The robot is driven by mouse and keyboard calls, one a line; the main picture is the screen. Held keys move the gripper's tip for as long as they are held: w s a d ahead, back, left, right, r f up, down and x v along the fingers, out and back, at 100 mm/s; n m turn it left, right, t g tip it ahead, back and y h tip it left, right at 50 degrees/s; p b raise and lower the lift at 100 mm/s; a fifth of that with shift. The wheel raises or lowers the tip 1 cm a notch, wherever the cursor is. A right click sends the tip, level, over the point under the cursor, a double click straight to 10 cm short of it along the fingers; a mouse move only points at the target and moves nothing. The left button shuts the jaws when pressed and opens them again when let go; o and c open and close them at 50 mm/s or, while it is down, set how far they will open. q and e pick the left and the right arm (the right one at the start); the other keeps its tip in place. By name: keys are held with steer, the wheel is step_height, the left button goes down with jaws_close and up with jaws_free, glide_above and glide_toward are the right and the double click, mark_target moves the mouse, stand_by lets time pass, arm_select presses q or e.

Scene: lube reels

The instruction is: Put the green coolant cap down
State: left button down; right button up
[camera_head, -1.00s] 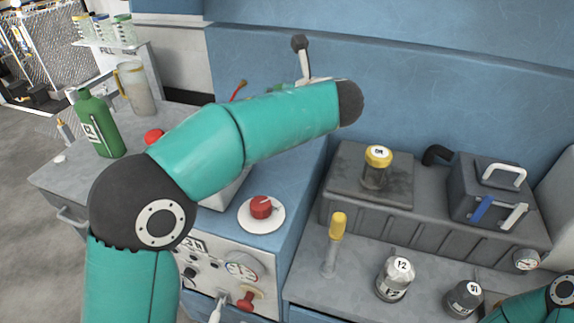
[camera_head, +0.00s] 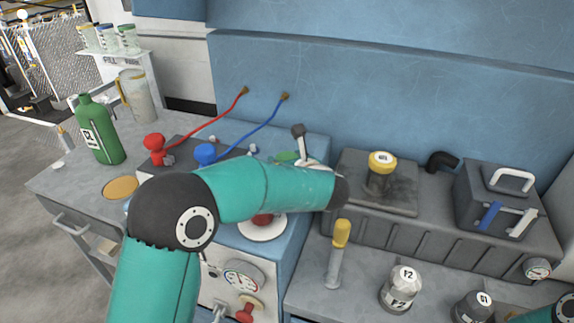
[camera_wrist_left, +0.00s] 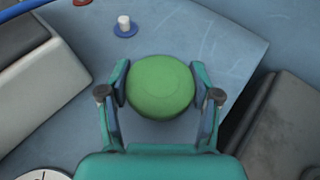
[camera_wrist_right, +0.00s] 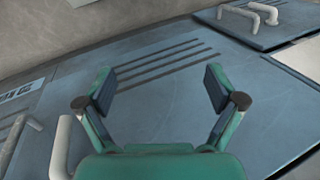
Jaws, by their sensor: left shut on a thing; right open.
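The green coolant cap (camera_wrist_left: 160,86) is a round green disc between the fingers of my left gripper (camera_wrist_left: 160,80), which is shut on it. In the left wrist view it is over a blue top surface (camera_wrist_left: 215,40); I cannot tell whether it touches. In the head view only a green sliver of the cap (camera_head: 285,156) shows behind my left forearm, at the right part of the blue cabinet top. My right gripper (camera_wrist_right: 160,88) is open and empty above a blue-grey slotted panel (camera_wrist_right: 155,65).
A red clamp (camera_head: 155,142) and a blue clamp (camera_head: 205,153) with cables lie left of the cap. A green bottle (camera_head: 101,135) and a jug (camera_head: 137,95) stand on the left bench.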

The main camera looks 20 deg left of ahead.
arm_select(q)
steer(key=shift+f, duration=0.6)
steer(key=shift+f+b, duration=0.55)
steer(key=shift+f, duration=0.05)
steer(key=shift+c, duration=1.2)
jaws_free()
steer(key=shift+f, duration=0.1)
steer(key=shift+r+p, duration=0.65)
steer(key=v, duration=1.1)
steer(key=shift+s+d+r+b, duration=0.15)
steer(key=shift+d+r+b, duration=0.05)
steer(key=shift+b, duration=0.1)
steer(key=shift+s+d+r, duration=0.1)
steer(key=shift+s+d, duration=0.05)
steer(key=shift+s, duration=0.05)
